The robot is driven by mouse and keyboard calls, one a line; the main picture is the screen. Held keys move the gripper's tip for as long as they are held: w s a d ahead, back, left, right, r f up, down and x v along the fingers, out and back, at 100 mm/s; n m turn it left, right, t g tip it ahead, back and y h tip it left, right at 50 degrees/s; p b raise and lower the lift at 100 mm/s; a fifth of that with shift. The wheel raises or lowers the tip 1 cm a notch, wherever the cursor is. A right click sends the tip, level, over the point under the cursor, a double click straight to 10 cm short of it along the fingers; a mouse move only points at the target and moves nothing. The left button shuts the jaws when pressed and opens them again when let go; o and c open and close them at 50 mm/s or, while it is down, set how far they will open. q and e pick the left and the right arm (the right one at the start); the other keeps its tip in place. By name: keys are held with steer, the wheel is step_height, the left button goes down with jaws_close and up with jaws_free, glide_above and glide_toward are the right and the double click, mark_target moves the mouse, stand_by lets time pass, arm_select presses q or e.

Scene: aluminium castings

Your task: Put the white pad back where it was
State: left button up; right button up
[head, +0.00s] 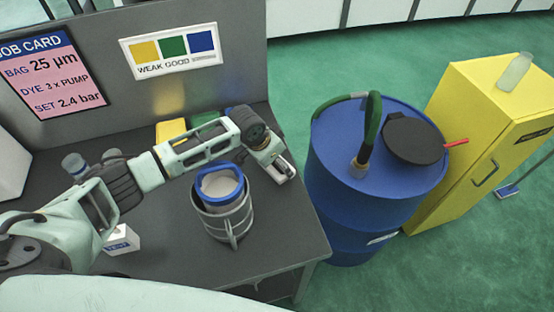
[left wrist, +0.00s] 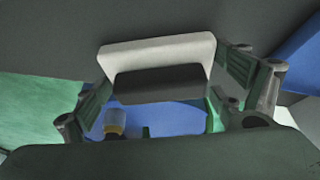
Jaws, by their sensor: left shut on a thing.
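The white pad (left wrist: 158,50) shows in the left wrist view as a pale slab with a dark face below it, between the fingers. My left gripper (head: 283,172) is shut on it, its fingers on either side in the left wrist view (left wrist: 165,85). In the head view the gripper is above the right part of the dark bench, right of the metal basket. The pad is mostly hidden there by the gripper, and I cannot tell whether it touches the bench. My right gripper is not in view.
A metal basket (head: 228,222) with a blue-rimmed container (head: 222,172) stands on the bench (head: 285,235). Yellow (head: 170,130) and green (head: 205,118) items sit behind my arm. A small white box (head: 122,240) is at the left. A blue drum (head: 335,180) stands beyond the bench's right edge.

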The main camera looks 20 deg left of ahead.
arm_select(q)
steer(key=shift+f, duration=0.15)
steer(key=o, duration=0.7)
steer(key=shift+c, duration=0.2)
steer(key=shift+o, duration=0.8)
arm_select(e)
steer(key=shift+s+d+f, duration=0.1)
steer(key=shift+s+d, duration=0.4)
arm_select(q)
steer(key=shift+r, duration=0.3)
steer(key=b+v, duration=0.1)
steer(key=v, duration=1)
steer(key=shift+s+r, duration=0.15)
steer(key=shift+r, duration=0.25)
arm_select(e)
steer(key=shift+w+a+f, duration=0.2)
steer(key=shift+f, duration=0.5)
